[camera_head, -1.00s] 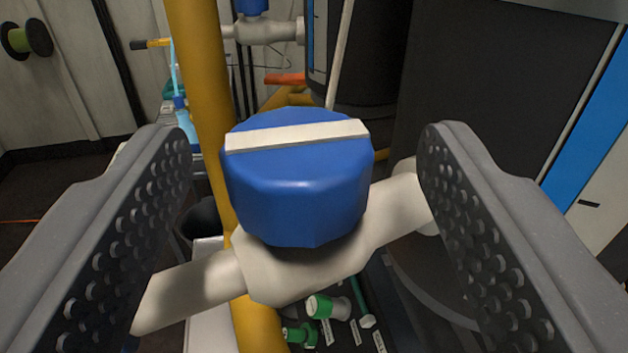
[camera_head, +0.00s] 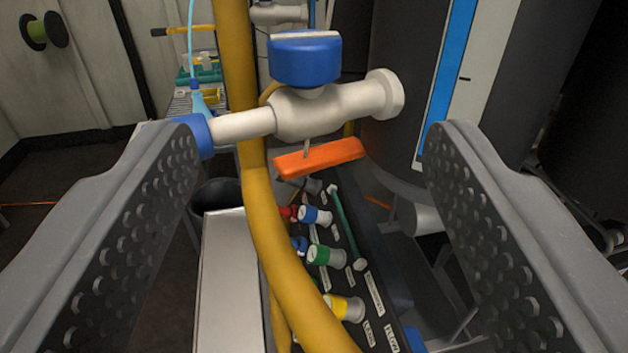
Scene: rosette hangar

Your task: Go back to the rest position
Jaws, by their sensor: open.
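My gripper (camera_head: 312,205) is open and empty, with one dark studded finger at each side of the view. A blue valve knob (camera_head: 306,60) with a white stripe on top sits on a white pipe fitting (camera_head: 318,108) ahead of the gripper, above the gap between the fingers. The knob is apart from both fingers. The rest position itself is not marked in view.
A thick yellow pipe (camera_head: 262,215) runs down the middle. An orange bar (camera_head: 320,158) hangs under the fitting. Below is a dark panel with several coloured connectors (camera_head: 326,255). A large dark cylinder (camera_head: 410,90) stands at right. A green spool (camera_head: 38,31) is on the left wall.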

